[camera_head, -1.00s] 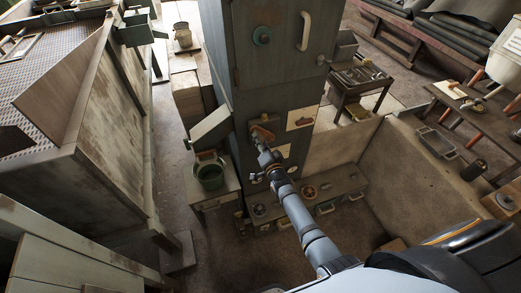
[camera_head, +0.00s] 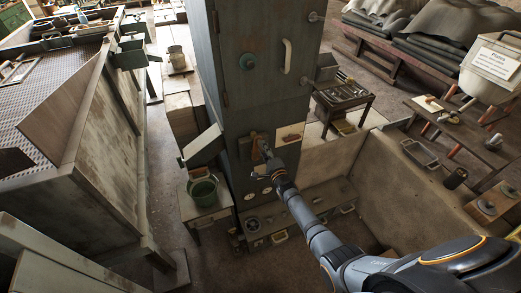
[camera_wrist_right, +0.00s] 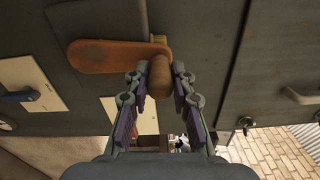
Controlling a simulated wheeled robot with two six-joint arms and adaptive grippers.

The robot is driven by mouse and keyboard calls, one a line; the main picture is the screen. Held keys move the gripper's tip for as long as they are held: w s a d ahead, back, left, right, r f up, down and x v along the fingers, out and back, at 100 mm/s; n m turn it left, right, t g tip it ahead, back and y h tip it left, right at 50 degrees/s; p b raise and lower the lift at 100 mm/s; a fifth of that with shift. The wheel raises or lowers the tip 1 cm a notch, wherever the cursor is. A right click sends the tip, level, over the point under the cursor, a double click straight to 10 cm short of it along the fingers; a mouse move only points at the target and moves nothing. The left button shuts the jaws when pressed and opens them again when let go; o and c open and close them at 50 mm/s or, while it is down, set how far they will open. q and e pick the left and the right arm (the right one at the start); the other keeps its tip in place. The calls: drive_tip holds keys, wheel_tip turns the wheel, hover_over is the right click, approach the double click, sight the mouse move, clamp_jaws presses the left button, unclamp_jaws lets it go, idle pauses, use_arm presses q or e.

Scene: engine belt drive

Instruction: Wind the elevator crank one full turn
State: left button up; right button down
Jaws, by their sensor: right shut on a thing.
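The elevator crank (camera_head: 255,147) is on the front of a tall grey-green cabinet (camera_head: 232,100). It has an orange-brown arm, which shows in the right wrist view (camera_wrist_right: 112,57) pointing left from the knob. Its brown, rounded handle knob (camera_wrist_right: 160,76) sits between the fingers of my right gripper (camera_wrist_right: 160,88). The right gripper (camera_head: 267,157) is shut on this knob, with one finger on each side. In the head view the gripper partly hides the knob. My left gripper is in neither view.
A green bucket (camera_head: 203,190) stands on a small bench left of the cabinet, below a tilted grey flap (camera_head: 201,146). A low bench with round parts (camera_head: 253,224) lies below the crank. A tool table (camera_head: 343,98) stands to the right.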

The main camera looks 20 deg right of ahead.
drive_tip(key=shift+d+r+m, duration=0.1)
drive_tip(key=shift+d+m, duration=0.2)
drive_tip(key=shift+m, duration=0.1)
drive_tip(key=c, duration=1.1)
unclamp_jaws()
drive_tip(key=shift+s, duration=0.1)
drive_tip(key=shift+s+f, duration=0.2)
drive_tip(key=shift+s, duration=0.15)
drive_tip(key=s, duration=1.1)
drive_tip(key=shift+d+r, duration=0.1)
drive_tip(key=shift+d, duration=0.15)
